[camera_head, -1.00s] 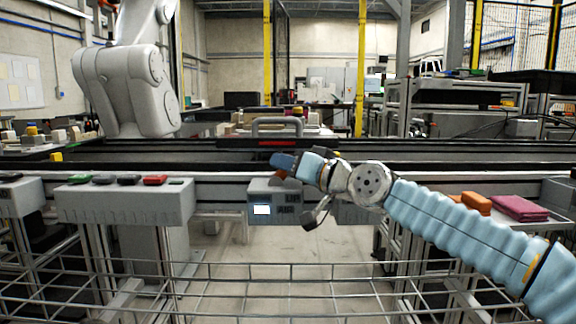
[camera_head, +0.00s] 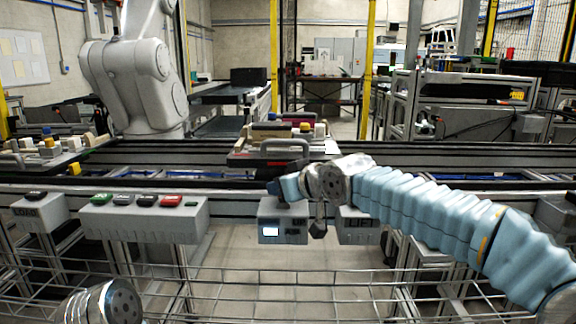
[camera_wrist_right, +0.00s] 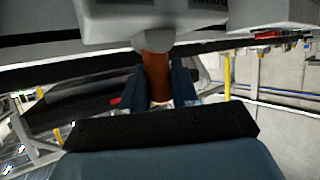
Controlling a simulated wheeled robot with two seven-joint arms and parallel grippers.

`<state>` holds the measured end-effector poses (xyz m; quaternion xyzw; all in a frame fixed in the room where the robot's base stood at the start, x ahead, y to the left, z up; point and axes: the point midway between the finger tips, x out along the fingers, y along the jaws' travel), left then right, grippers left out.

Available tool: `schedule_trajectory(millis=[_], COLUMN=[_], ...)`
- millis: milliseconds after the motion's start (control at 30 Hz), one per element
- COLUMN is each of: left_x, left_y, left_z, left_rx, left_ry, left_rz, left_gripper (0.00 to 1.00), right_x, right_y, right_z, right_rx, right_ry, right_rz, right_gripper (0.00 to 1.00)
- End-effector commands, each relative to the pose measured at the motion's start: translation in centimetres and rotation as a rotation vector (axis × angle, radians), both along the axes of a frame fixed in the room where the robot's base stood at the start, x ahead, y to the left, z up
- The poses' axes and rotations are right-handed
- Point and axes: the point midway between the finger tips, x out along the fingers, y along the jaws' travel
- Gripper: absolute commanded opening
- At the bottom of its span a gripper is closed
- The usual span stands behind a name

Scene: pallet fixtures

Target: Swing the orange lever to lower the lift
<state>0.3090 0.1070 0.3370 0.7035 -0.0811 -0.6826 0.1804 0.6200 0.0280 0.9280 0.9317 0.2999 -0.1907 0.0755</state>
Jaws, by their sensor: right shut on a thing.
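My right gripper (camera_head: 276,188) reaches in from the right, over the grey control boxes at the front of the conveyor. In the right wrist view the orange lever (camera_wrist_right: 156,76) stands between the two dark blue fingers (camera_wrist_right: 157,88), which are shut on it. The lever's far end meets a grey round hub under a grey box. In the head view the lever is hidden by the gripper and wrist. A box marked LIFT (camera_head: 360,227) shows below my right forearm. My left gripper is out of view; only a piece of my left arm shows at the lower left.
A grey box with a lit display (camera_head: 282,228) hangs beside the LIFT box. A button box (camera_head: 145,219) is to the left. A loaded pallet with a grey handle (camera_head: 286,148) sits on the conveyor behind the gripper. A wire mesh (camera_head: 290,285) crosses the foreground.

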Motion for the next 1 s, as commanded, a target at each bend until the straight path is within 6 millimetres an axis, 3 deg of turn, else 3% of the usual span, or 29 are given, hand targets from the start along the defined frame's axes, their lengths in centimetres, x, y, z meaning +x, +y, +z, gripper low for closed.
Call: schedule_trajectory(millis=[100, 500, 1000], left_x=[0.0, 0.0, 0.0], left_y=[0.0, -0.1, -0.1], left_z=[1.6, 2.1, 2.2], left_rx=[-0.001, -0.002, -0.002], left_ry=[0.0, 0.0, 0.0], left_rz=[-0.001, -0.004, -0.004], left_gripper=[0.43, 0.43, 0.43], right_x=[-0.1, 0.0, 0.0], right_y=[0.7, 1.9, 2.5], right_z=[0.5, -0.3, -0.8], right_rx=[-0.111, -0.43, -0.588], right_ry=[-0.004, -0.005, -0.002], right_rz=[0.004, 0.001, 0.0], right_gripper=[0.0, 0.0, 0.0])
